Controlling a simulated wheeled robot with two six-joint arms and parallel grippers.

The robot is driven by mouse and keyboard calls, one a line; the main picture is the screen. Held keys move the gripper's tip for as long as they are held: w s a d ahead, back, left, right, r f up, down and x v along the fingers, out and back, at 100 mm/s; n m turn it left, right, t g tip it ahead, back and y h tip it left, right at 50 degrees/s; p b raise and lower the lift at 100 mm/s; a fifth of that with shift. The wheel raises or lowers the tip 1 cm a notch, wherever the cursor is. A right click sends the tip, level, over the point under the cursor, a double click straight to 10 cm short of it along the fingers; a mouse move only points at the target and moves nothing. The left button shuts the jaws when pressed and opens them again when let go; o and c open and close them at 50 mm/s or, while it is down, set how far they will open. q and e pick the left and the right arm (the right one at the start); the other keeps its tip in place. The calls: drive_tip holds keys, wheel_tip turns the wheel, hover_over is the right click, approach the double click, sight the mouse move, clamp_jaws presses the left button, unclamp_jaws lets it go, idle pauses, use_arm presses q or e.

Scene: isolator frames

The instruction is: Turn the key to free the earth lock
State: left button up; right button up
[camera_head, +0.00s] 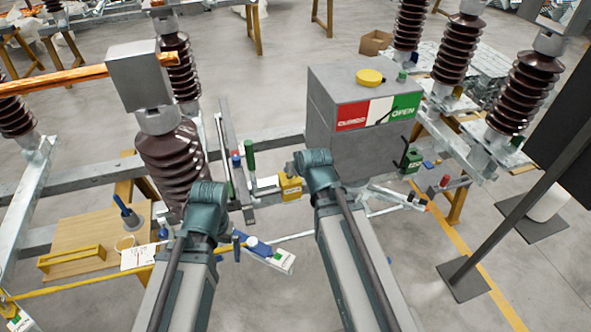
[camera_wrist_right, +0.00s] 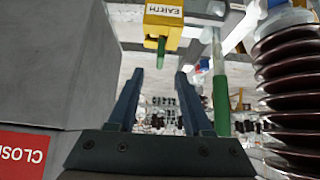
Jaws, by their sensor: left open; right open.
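The yellow earth lock (camera_wrist_right: 165,20), marked EARTH, is at the top of the right wrist view. A green key (camera_wrist_right: 161,50) sticks out from it. My right gripper (camera_wrist_right: 159,75) is open. Its two fingers point at the key, with the key in line with the gap between them and nothing held. In the head view the yellow lock (camera_head: 290,188) sits at the left of the grey box, beside my right arm; the key cannot be made out there. My left gripper (camera_head: 237,245) is open, low beside my left arm and partly hidden by it.
A brown insulator (camera_head: 174,165) stands left. A wooden board (camera_head: 85,228) lies lower left.

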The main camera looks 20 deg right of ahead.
drive_tip(key=b+x, duration=0.7)
drive_tip(key=x, duration=0.2)
drive_tip(key=shift+f, duration=0.25)
drive_tip(key=shift+w+f, duration=0.3)
drive_tip(key=shift+w, duration=0.15)
drive_tip(key=shift+r, duration=0.1)
clamp_jaws()
idle(0.9)
